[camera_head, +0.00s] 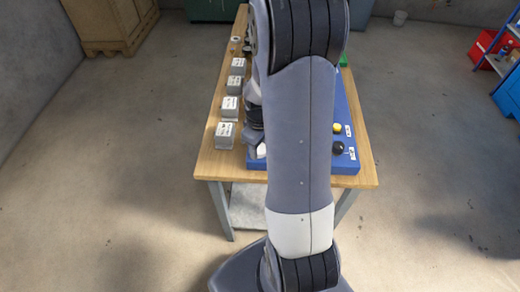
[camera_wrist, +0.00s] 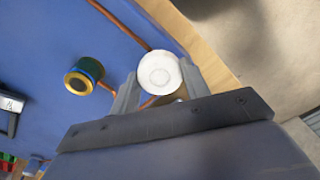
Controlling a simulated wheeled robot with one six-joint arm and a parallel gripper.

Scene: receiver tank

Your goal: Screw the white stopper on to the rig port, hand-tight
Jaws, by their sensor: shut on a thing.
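The white stopper (camera_wrist: 159,72) is a round white cap seen end-on in the wrist view. My gripper (camera_wrist: 160,84) is shut on it, with a grey finger on either side. Copper pipes run across the blue rig board (camera_wrist: 50,35) towards the stopper. The rig port cannot be made out; the stopper and fingers cover the place where the pipes meet. I cannot tell whether the stopper touches a port or is threaded on. In the head view my arm hides most of the rig; a small white piece (camera_head: 261,150) shows beside it, perhaps the stopper.
A green and brass fitting (camera_wrist: 83,78) stands left of the stopper. Several grey labelled blocks (camera_head: 230,106) line the left side of the wooden table (camera_head: 208,160). A yellow knob (camera_head: 337,128) and a black knob (camera_head: 338,148) stand on the rig's right.

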